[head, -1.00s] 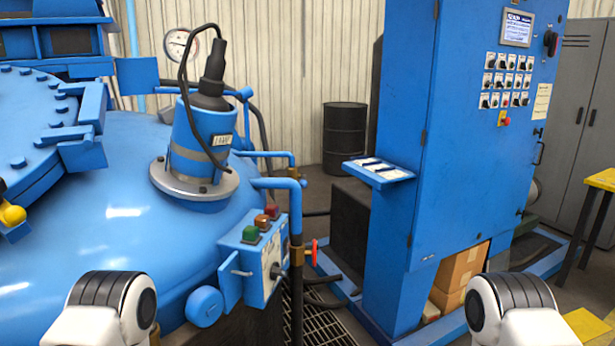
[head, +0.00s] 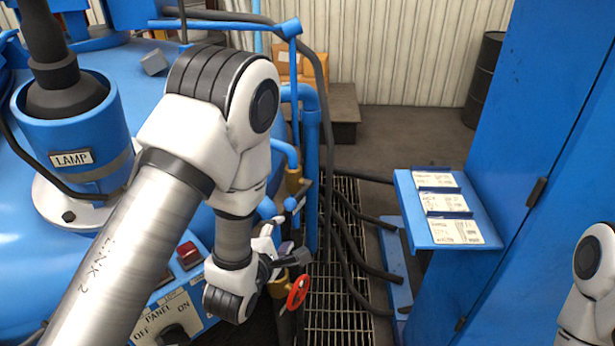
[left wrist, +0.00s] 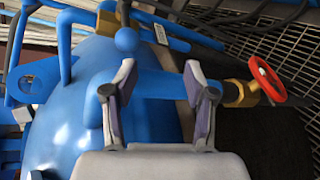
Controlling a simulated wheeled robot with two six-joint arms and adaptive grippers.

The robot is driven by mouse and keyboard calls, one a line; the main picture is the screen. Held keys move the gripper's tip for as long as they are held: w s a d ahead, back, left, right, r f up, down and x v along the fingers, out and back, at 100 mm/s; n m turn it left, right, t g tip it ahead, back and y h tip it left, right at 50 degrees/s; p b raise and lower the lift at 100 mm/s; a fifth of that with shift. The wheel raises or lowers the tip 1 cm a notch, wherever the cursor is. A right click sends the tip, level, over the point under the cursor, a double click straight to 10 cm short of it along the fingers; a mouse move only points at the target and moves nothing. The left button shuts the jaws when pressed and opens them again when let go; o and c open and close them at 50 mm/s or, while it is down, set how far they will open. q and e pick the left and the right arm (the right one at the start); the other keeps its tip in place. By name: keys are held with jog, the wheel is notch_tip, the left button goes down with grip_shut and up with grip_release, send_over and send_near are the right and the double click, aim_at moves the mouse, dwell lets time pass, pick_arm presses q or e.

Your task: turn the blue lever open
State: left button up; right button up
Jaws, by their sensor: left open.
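In the left wrist view a blue pipe (left wrist: 160,84) crosses behind the fingers and runs to a brass valve (left wrist: 240,93) with a red handwheel (left wrist: 268,80). The handwheel also shows in the head view (head: 298,291). My left gripper (left wrist: 160,70) is open, with one finger at each side of the pipe's middle stretch; contact cannot be told. In the head view the left gripper (head: 280,250) points toward the pipes, partly hidden by my wrist. My right gripper is out of view.
A control panel (head: 205,318) with a red button sits below my left arm. A lamp housing (head: 72,125) stands at left. A blue cabinet (head: 550,130) with a label shelf (head: 405,200) stands at right. Hoses (head: 345,235) lie over a floor grating (head: 330,300).

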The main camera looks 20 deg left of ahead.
aim_at(289, 207)
pick_arm(q)
jog(key=r, duration=0.1)
jog(key=r+n, duration=0.1)
jog(key=w+r+n+t, duration=0.1)
jog(key=shift+a+r, duration=0.4)
jog(key=shift+w+a+p, duration=0.1)
jog(key=shift+w+p, duration=0.1)
jog(key=shift+p, duration=0.2)
jog(key=x, duration=0.2)
jog(key=p+x, duration=0.1)
jog(key=x, duration=0.3)
jog(key=shift+w+d+f, duration=0.2)
jog(key=shift+d, duration=0.15)
jog(key=shift+w+a+p, duration=0.15)
jog(key=shift+w+p, duration=0.05)
jog(key=shift+p, duration=0.1)
jog(key=shift+s, duration=0.1)
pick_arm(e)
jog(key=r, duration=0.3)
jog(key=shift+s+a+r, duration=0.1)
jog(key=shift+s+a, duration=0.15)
pick_arm(q)
grip_shut()
